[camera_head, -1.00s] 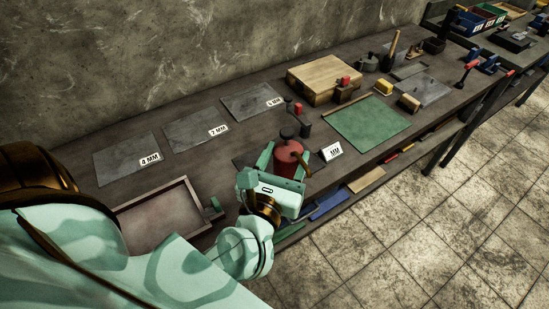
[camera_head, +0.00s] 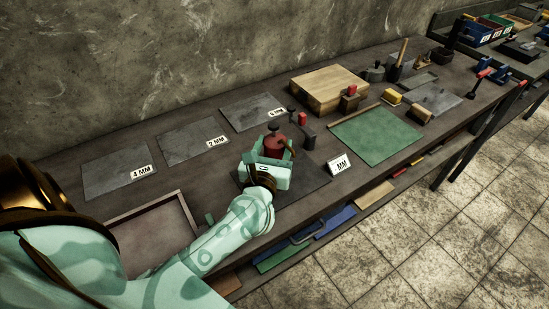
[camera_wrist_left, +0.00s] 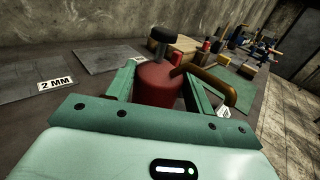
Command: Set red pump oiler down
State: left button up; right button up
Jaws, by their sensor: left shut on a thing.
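The red pump oiler (camera_head: 275,146) is upright between the fingers of my left gripper (camera_head: 272,156), which is shut on it. It has a dark pump knob on top and a brown spout or handle on its right side. In the left wrist view the oiler (camera_wrist_left: 157,84) sits between the two green fingers (camera_wrist_left: 160,80). It is over the dark grey mat (camera_head: 308,178) on the bench. My gripper hides its base, so I cannot tell whether it touches the mat. My right gripper is not in view.
Grey plates marked 4 MM (camera_head: 112,170), 2 MM (camera_head: 185,143) and another (camera_head: 250,109) lie along the wall. A small white sign (camera_head: 340,164) stands right of the dark mat. A green mat (camera_head: 378,138), a wooden block (camera_head: 326,88) and a shallow tray (camera_head: 150,235) flank the area.

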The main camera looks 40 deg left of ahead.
aim_at(274, 156)
pick_arm(q)
notch_tip(274, 156, down, 3)
jog(key=shift+w+f+b, duration=0.1)
jog(key=shift+b, duration=0.6)
jog(key=shift+f, duration=0.1)
jog(key=shift+f, duration=0.1)
jog(key=o, duration=1.2)
jog(key=shift+o, duration=0.2)
